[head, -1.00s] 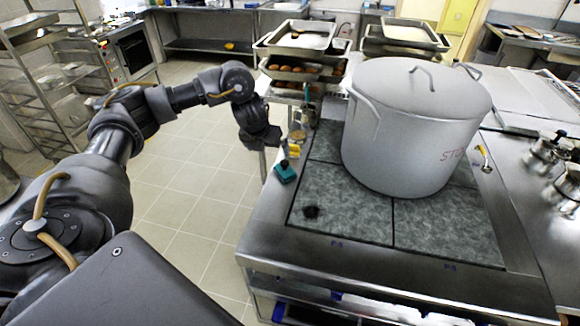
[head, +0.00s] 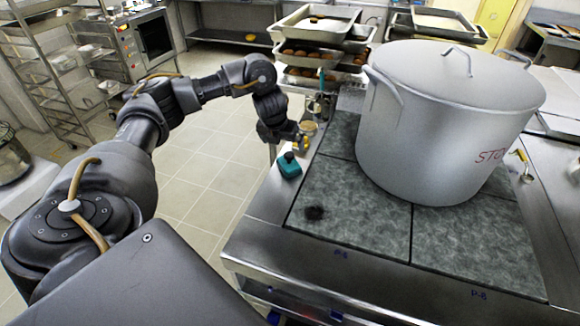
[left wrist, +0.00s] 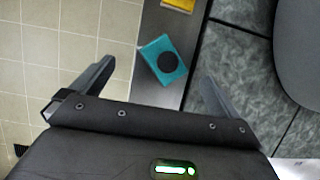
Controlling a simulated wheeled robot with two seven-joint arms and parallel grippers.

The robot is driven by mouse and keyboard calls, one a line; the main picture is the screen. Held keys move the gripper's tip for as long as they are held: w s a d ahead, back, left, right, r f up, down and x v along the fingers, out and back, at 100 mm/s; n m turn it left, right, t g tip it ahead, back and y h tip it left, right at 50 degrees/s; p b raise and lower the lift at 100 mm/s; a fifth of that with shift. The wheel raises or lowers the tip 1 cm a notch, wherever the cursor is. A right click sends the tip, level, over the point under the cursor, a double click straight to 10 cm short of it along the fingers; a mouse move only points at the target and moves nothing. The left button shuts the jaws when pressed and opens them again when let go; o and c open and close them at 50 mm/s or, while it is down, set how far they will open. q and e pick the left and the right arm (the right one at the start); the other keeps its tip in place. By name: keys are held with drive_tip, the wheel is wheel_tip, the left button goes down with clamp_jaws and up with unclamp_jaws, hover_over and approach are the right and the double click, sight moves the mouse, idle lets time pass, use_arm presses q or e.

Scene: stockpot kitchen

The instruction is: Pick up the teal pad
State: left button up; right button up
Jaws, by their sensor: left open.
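The teal pad (head: 289,165) is a small teal block with a dark round knob on top. It lies on the steel left rim of the stove, beside the stone-patterned cooktop. In the left wrist view the teal pad (left wrist: 163,60) shows between and beyond the two fingers, with its dark round top facing the camera. My left gripper (left wrist: 150,85) is open and empty, pointing down over the rim. In the head view my left gripper (head: 296,146) is just behind the pad, apart from it as far as I can tell. My right gripper is not in view.
A large lidded stockpot (head: 430,125) stands on the cooktop (head: 365,220), right of the pad. A yellow object (left wrist: 180,4) lies on the rim beyond the pad. Trays of food (head: 310,75) are stacked behind. The tiled floor (head: 195,190) to the left is clear.

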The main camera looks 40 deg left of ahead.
sight(286, 154)
use_arm(q)
drive_tip(key=b+x, duration=0.1)
drive_tip(key=x, duration=0.3)
drive_tip(key=shift+w+f, duration=0.1)
drive_tip(key=shift+f, duration=0.3)
drive_tip(key=x, duration=0.4)
drive_tip(key=shift+d+f, duration=0.2)
drive_tip(key=shift+f, duration=0.2)
drive_tip(key=c, duration=1.5)
